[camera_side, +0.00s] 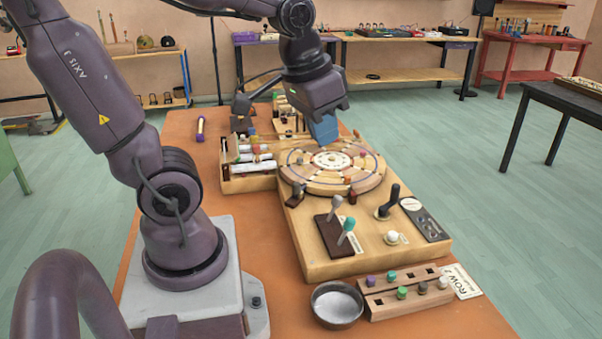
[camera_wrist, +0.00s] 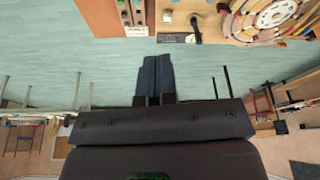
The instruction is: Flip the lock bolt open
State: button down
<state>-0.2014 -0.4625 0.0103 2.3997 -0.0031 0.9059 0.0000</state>
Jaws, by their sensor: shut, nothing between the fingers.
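My gripper (camera_side: 325,132) has blue fingers that are shut and empty. In the side view they appear over the back edge of the round wooden wheel (camera_side: 352,184), apart from the board's levers. In the wrist view the gripper (camera_wrist: 153,78) points up the picture, with the board at the top edge. I cannot tell for sure which part is the lock bolt. A small dark block with a grey knob (camera_side: 297,191) sits at the wheel's left front edge. A black lever (camera_side: 389,203) stands upright, tilted right, on the wooden board (camera_side: 310,255); it also shows in the wrist view (camera_wrist: 195,28).
Grey (camera_side: 335,208) and teal-tipped (camera_side: 347,230) levers stand on the board's front left. A compartment box (camera_side: 240,184) adjoins the wheel's left. A metal bowl (camera_side: 337,306) and a slotted wooden rack (camera_side: 410,300) lie in front. The orange table's left part is mostly clear.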

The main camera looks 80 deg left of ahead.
jog(key=w+a+f+n+g+h, duration=0.1)
jog(key=w+a+f+n+g, duration=0.1)
jog(key=a, duration=0.9)
jog(key=w+a+f+n+g+h, duration=0.1)
jog(key=w+a+f+n+g, duration=0.1)
jog(key=a+f+n, duration=0.2)
jog(key=w+a+f+n+g+h, duration=0.1)
jog(key=a+f, duration=0.6)
jog(key=a, duration=1)
jog(key=shift+w+a+f+n+g+h, duration=0.35)
jog(key=shift+w+n+h, duration=0.25)
jog(key=shift+w+n, duration=0.35)
